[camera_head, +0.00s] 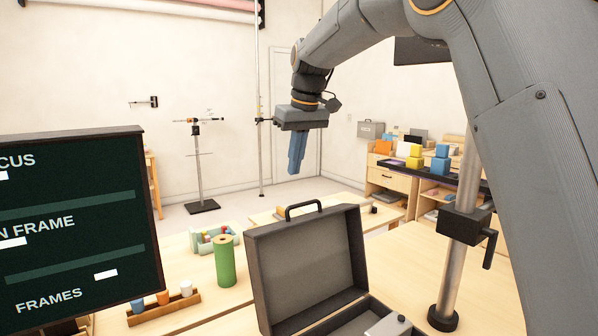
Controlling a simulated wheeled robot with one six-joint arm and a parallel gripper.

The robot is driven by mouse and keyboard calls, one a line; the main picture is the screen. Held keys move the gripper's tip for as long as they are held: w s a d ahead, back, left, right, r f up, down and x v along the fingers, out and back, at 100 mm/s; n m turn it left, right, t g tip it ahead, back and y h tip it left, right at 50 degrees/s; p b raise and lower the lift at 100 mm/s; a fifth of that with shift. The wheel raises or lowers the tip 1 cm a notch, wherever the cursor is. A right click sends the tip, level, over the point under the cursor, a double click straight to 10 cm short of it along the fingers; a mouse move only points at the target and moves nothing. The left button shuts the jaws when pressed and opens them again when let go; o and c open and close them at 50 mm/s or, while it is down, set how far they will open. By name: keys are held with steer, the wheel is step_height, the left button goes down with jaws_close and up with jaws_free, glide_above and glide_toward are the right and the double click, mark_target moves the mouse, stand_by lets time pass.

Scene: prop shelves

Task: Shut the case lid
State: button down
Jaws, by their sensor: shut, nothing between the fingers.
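The dark grey case (345,319) stands on the light wooden table at the bottom centre of the head view. Its lid (308,264) stands up, open, tilted back, with a black handle (303,209) on its top edge. The grey inside of the lid faces me. A small light grey thing lies in the case base, cut off by the lower picture edge. My gripper (295,172) hangs in the air above and beyond the lid, fingers pointing down. Its blue fingers are together with nothing between them, and it appears apart from the lid.
A green cylinder (225,262) and a wooden rack (163,308) stand left of the case. A dark board (75,220) fills the left side. A metal post with a clamp (466,223) stands right of the case. Shelves with coloured blocks (415,158) are behind.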

steer(key=p, duration=0.2)
glide_above(300, 216)
steer(key=w+a, duration=0.3)
step_height(300, 216, down, 8)
steer(key=s+d+p, duration=0.1)
steer(key=s+d, duration=0.1)
steer(key=shift+s+d+r+p, duration=0.15)
steer(key=shift+s+r+p, duration=0.05)
steer(key=shift+s+p, duration=0.15)
steer(key=shift+s+d+f, duration=0.1)
steer(key=shift+s+d, duration=0.1)
steer(key=shift+d, duration=0.05)
